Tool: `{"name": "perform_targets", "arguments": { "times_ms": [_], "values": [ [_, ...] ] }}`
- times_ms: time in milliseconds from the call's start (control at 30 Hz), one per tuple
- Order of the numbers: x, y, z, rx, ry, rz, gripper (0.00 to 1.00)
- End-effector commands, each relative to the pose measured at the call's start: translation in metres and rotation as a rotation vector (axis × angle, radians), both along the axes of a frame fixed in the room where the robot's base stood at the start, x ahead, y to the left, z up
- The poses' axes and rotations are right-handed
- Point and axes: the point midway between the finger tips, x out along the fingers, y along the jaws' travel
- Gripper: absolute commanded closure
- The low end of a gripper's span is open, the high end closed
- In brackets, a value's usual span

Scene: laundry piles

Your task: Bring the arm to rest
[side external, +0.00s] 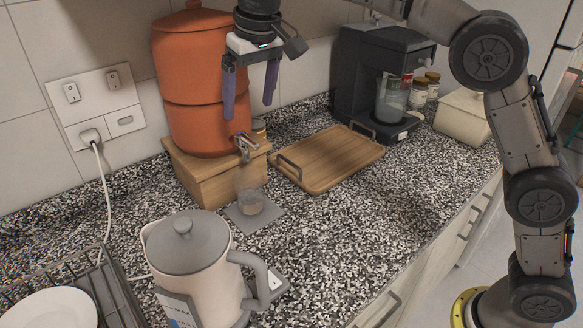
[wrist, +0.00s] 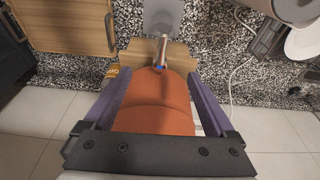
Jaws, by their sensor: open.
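My gripper (side external: 248,108) hangs in the air with its two purple fingers pointing down. In the side view it overlaps the right part of the orange water dispenser (side external: 186,90). The fingers are apart and nothing is held between them. In the wrist view my gripper (wrist: 158,78) frames the orange dispenser (wrist: 158,115), which shows below and between the fingers. I cannot tell how far the fingers are from the dispenser.
The dispenser stands on a wooden box (side external: 197,178). A wooden tray (side external: 330,160), a black coffee machine (side external: 365,85), a cream box (side external: 462,115) and a kettle (side external: 190,262) stand on the speckled counter (side external: 360,230). A small cup (side external: 250,201) sits on a grey mat. The front right counter is clear.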

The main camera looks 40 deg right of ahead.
Motion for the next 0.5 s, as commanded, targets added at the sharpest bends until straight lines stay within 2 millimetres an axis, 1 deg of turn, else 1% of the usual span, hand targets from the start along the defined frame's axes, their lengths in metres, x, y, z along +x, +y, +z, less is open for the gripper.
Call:
{"name": "perform_targets", "arguments": {
  "times_ms": [67, 167, 267, 333, 467, 500],
  "values": [
    [-0.006, -0.008, 0.005, 0.003, -0.007, -0.001, 0.1],
    [-0.023, -0.026, 0.014, 0.008, -0.022, -0.002, 0.1],
    [-0.051, -0.053, 0.023, 0.013, -0.043, -0.003, 0.1],
    [-0.073, -0.071, 0.026, 0.017, -0.062, -0.003, 0.1],
    [-0.119, -0.102, 0.024, 0.022, -0.092, -0.004, 0.1],
    [-0.133, -0.11, 0.022, 0.024, -0.103, -0.005, 0.1]
  ]
}}
